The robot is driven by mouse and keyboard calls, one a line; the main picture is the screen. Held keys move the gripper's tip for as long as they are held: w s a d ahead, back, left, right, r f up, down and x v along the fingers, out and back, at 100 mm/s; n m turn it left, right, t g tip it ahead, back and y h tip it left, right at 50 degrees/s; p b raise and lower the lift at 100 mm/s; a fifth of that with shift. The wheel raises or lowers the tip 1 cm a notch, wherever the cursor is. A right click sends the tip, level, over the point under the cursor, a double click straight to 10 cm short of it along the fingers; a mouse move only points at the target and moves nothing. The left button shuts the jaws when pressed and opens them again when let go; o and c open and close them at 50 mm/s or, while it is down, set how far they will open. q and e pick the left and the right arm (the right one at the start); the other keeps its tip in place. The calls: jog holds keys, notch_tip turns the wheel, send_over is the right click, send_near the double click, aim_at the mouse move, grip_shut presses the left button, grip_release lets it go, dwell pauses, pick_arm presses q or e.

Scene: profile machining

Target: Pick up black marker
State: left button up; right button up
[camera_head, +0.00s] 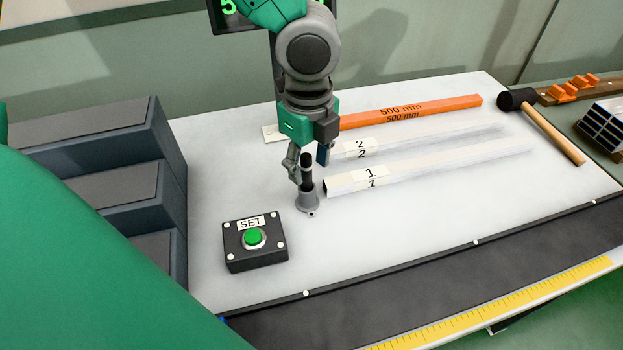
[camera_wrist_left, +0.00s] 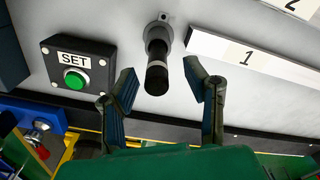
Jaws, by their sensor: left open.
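The black marker (camera_head: 307,168) stands upright in a grey holder (camera_head: 309,200) on the white table, left of the ends of the profiles. In the left wrist view the marker (camera_wrist_left: 156,70) shows between the two spread fingers, with its free end toward the gripper. My left gripper (camera_head: 308,160) is open around or just beside the marker; contact with it cannot be made out. The fingers also show in the left wrist view (camera_wrist_left: 163,95). My right gripper is not in view.
A SET box with a green button (camera_head: 254,240) stands in front left of the holder. White profiles 1 (camera_head: 430,168) and 2 (camera_head: 425,138), an orange 500 mm bar (camera_head: 410,110) and a hammer (camera_head: 545,125) lie to the right. Dark drawers (camera_head: 110,170) stand left.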

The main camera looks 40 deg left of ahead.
pick_arm(q)
jog(key=shift+w+a+f, duration=0.1)
jog(key=shift+a+f, duration=0.2)
jog(key=shift+f, duration=0.3)
jog(key=shift+a+f, duration=0.3)
jog(key=shift+f, duration=0.25)
jog(key=shift+a, duration=0.2)
jog(key=shift+d, duration=0.4)
jog(key=c, duration=0.7)
jog(key=shift+d+r, duration=0.1)
jog(key=shift+d, duration=0.25)
grip_shut()
jog(key=shift+a, duration=0.1)
